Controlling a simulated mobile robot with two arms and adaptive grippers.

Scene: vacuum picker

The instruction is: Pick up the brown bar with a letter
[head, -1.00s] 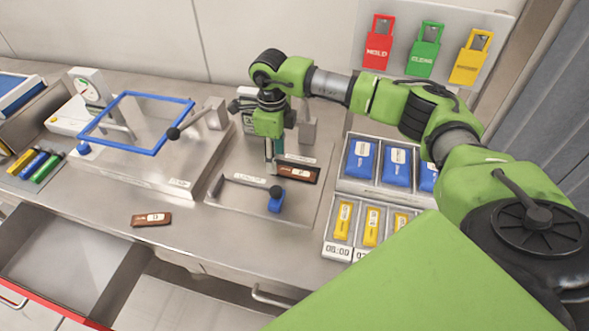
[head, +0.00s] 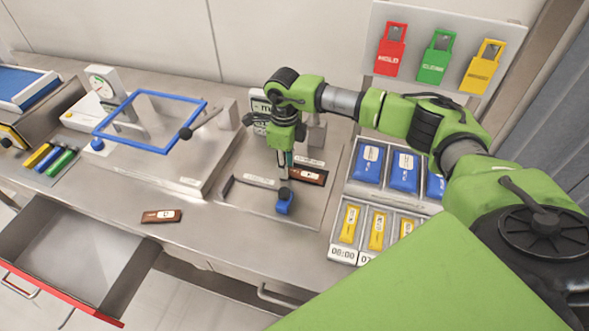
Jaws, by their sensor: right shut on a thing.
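A brown bar (head: 315,177) with a white label lies on the metal plate in the middle. A second brown bar (head: 161,216) with a white label lies on the bare counter at the left. The letters on both labels are too small to read. My right gripper (head: 284,150) points down over the plate and is shut on a slim teal and dark tool (head: 284,162). The tool's lower end is by the left end of the bar on the plate. I cannot tell whether they touch. My left gripper is not in view.
A blue block with a black knob (head: 284,204) stands just in front of the tool. A blue frame (head: 127,142) is at the left. Bins with blue packs (head: 368,164) and yellow packs (head: 349,224) are at the right. An open drawer (head: 75,254) is at the front left.

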